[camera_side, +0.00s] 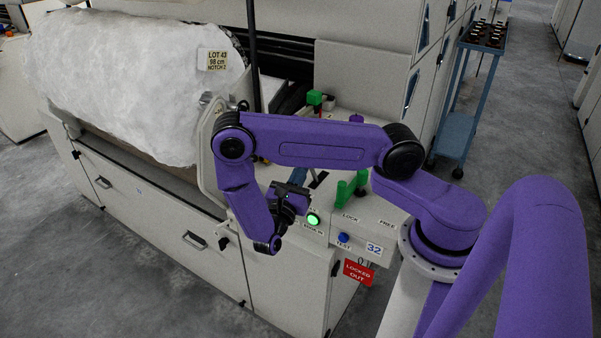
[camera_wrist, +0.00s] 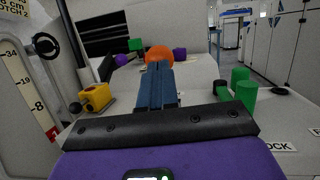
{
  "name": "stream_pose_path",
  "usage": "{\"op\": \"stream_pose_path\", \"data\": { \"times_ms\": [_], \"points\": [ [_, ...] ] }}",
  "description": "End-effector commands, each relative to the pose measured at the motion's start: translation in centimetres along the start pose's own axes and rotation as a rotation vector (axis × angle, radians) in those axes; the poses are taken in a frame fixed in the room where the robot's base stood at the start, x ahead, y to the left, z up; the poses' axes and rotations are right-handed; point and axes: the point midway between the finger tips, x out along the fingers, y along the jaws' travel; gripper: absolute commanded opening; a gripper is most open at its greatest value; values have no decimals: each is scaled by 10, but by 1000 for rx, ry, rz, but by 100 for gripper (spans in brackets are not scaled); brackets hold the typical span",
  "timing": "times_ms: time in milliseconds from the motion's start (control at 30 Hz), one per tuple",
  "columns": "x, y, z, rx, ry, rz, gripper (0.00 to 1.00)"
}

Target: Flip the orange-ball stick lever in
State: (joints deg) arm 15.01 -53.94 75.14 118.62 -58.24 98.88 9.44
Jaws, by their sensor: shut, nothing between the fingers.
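In the wrist view the orange ball (camera_wrist: 158,53) shows just beyond the tips of my gripper (camera_wrist: 157,68), in line with them. The fingers hide its lower part and the stick below it. I cannot tell whether the fingertips touch it. My gripper's blue fingers are together with nothing between them. In the side view my gripper (camera_side: 301,174) is low over the machine's control top, and I cannot make out the orange ball there.
A green handle (camera_side: 350,188) stands right of my gripper by LOCK and FREE labels. A lit green button (camera_side: 313,219) and a blue button (camera_side: 344,238) are in front. A yellow block (camera_wrist: 94,98) is left. Green and purple pieces stand behind. A white fleece roll (camera_side: 130,85) lies left.

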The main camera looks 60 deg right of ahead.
Motion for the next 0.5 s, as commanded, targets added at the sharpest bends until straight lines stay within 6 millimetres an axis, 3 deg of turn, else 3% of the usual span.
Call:
{"op": "stream_pose_path", "data": {
  "times_ms": [267, 500],
  "points": [
    [10, -2, 5, 11, 61, -1, 0],
    [36, -6, 14, 37, 209, -5, 0]
  ]
}}
